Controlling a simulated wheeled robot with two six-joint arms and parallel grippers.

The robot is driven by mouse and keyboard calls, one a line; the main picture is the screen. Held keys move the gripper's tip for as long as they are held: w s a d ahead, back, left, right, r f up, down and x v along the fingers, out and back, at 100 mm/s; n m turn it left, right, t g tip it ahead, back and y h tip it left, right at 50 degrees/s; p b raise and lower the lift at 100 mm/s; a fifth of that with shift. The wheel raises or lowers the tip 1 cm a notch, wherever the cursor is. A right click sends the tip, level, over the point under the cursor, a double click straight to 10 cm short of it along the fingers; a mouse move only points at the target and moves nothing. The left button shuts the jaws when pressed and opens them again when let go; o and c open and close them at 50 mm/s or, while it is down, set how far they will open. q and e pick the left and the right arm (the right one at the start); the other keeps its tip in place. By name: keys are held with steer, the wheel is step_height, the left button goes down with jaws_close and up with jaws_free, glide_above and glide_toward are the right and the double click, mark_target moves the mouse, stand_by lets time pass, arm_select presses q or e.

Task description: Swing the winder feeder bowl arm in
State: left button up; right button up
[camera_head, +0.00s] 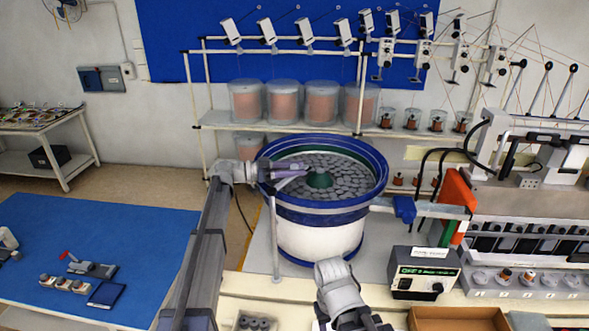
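The feeder bowl (325,215) stands at centre, with a blue rim, a white base, many dark discs inside and a green hub. A thin pale post (274,240) stands at its front left; its top is by my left gripper. A grey bar (440,211) with a blue block (404,208) runs from the bowl's right side toward an orange plate. I cannot tell which part is the swing arm. My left gripper (292,172) is over the bowl's left rim, its purplish fingers pointing right; its opening is unclear. My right arm shows at bottom centre, its fingers out of sight.
A black-fronted control box (424,272) stands front right of the bowl, beside the winding machine (530,215). Racks with spools (285,103) stand behind. A cardboard tray (455,318) lies at the bottom edge. A blue-topped table (95,240) is at left.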

arm_select(q)
steer(key=shift+o, duration=0.8)
steer(key=shift+a, duration=0.1)
steer(key=shift+v, duration=3.9)
steer(key=shift+f, duration=0.1)
